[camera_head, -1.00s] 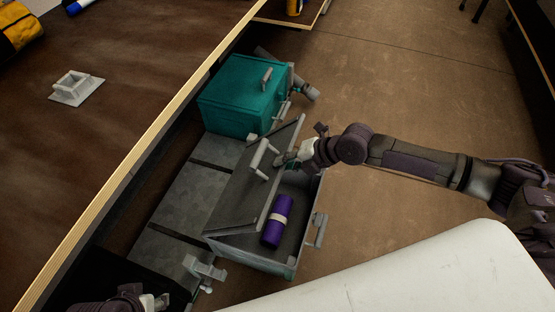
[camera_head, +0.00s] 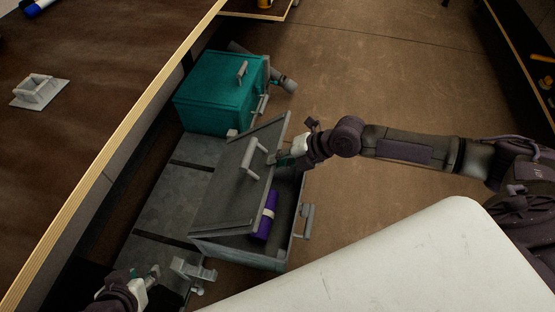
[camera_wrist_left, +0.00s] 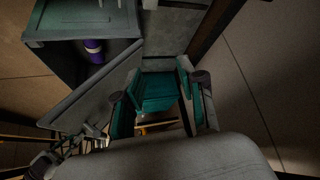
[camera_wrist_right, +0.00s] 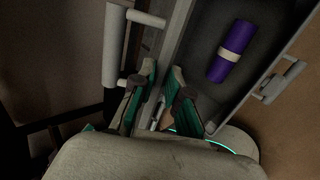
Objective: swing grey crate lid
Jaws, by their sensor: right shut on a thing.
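The grey crate (camera_head: 240,257) stands with its lid (camera_head: 232,195) partly raised and tilted over the opening. The lid's bar handle (camera_head: 257,150) is on its outer face. A purple roll with a pale band (camera_head: 267,218) lies inside, partly hidden by the lid in the head view; it shows whole in the right wrist view (camera_wrist_right: 231,52). My right gripper (camera_head: 285,159) is shut on the lid's free edge, beside the handle. My left gripper (camera_head: 152,274) is low at the left, apart from the crate; its fingers stand open and empty in the left wrist view (camera_wrist_left: 165,95).
A teal crate (camera_head: 212,100), closed, stands behind the grey one. A brown table (camera_head: 90,70) with a pale edge runs along the left, bearing a small grey square piece (camera_head: 38,90). Open floor (camera_head: 370,70) lies to the right.

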